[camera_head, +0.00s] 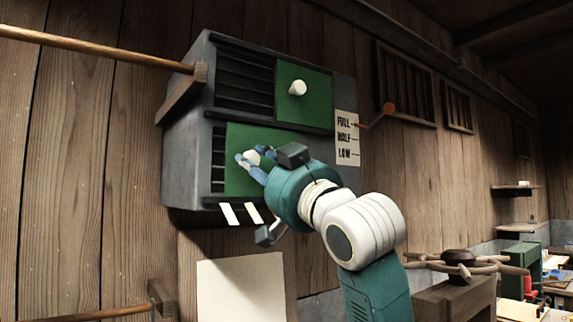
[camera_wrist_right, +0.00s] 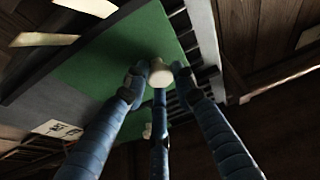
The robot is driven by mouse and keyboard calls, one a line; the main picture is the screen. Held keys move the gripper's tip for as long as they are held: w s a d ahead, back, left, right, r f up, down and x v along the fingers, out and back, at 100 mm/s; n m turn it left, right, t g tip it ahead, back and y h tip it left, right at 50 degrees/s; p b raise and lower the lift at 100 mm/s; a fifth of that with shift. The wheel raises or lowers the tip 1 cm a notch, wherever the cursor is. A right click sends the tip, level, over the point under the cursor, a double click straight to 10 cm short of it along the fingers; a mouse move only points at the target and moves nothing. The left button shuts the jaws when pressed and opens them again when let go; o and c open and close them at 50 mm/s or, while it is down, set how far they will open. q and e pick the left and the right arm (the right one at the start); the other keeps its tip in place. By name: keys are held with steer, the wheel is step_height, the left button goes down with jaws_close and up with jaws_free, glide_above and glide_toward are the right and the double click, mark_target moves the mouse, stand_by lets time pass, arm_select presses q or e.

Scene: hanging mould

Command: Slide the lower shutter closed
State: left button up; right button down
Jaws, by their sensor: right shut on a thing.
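A grey wall box holds two green sliding shutters over dark slatted openings. The lower shutter (camera_head: 236,175) carries a pale round knob (camera_head: 253,157). A narrow strip of dark slats (camera_head: 218,160) shows to the left of this shutter. My right gripper (camera_head: 251,165) is shut on the lower shutter's knob. In the right wrist view the blue fingers (camera_wrist_right: 155,82) stand around the knob (camera_wrist_right: 160,72), with the green panel (camera_wrist_right: 118,52) behind. The upper shutter (camera_head: 310,88) with its own knob (camera_head: 297,88) sits at the right of its opening. My left gripper is not in view.
A wooden pole (camera_head: 95,49) reaches the box's left side. A pale panel (camera_head: 240,290) is below. A wooden handwheel (camera_head: 465,262) is at lower right.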

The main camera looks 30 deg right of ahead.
steer(key=a, duration=0.4)
steer(key=shift+s+r, duration=0.35)
steer(key=c, duration=1.6)
jaws_free()
steer(key=shift+o, duration=1)
steer(key=shift+a, duration=0.3)
steer(key=a+v, duration=0.1)
steer(key=v, duration=1.1)
steer(key=shift+d, duration=0.45)
steer(key=shift+f, duration=0.1)
